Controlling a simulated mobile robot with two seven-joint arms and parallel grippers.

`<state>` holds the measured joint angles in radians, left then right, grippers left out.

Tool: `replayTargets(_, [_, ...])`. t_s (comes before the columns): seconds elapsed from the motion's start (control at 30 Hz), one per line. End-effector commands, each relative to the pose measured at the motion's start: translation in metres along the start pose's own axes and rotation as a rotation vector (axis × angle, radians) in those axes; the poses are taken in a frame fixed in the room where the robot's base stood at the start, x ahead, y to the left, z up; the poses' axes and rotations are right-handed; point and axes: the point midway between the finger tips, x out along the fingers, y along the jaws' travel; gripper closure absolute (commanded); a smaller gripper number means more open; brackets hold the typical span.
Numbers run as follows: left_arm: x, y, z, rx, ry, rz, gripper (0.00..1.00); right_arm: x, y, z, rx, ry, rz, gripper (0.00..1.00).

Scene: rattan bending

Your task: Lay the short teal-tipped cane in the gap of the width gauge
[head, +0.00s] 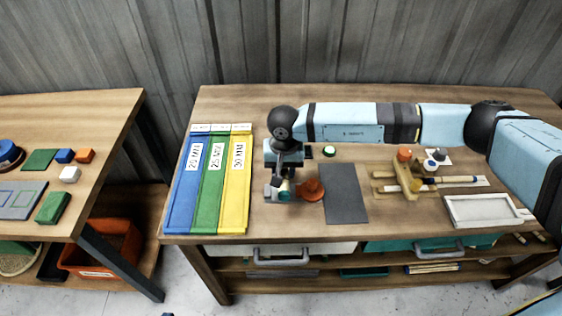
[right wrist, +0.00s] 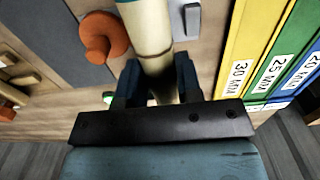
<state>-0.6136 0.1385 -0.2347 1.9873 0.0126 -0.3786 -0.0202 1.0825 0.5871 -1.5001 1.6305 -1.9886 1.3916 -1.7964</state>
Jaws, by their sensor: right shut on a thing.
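My right gripper (head: 284,178) points down over the bench, just right of the yellow tray. It is shut on a short, thick cream cane, whose teal end (head: 285,187) shows below the jaws. In the right wrist view the cane (right wrist: 150,35) runs up between the two dark fingers (right wrist: 153,80). A grey metal piece (head: 270,191) lies beside the cane on the left and an orange round piece (head: 312,189) on the right. These may belong to the width gauge; the arm hides much of this spot, and I cannot tell if the cane touches it. My left gripper is out of view.
Blue (head: 187,190), green (head: 211,190) and yellow (head: 235,190) trays marked 20, 25 and 30 MM lie at left. A dark mat (head: 344,193), a wooden fixture (head: 407,178) with canes and a white frame tray (head: 482,210) lie to the right.

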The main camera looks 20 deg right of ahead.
Motion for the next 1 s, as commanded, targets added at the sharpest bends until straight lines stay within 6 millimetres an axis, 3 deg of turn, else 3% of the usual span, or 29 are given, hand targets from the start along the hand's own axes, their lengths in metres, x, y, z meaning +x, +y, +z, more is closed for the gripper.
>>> replayTargets(0.27, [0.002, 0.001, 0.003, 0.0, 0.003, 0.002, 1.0, 0.014, 0.0, 0.0, 0.0, 0.0, -0.001, 0.91])
replayTargets(0.7, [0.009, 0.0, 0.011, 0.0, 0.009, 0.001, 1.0, 0.057, 0.001, 0.0, 0.002, 0.0, 0.0, 0.91])
replayTargets(1.0, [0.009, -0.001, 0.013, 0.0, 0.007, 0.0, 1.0, 0.062, 0.001, 0.0, 0.001, 0.0, 0.0, 0.91])
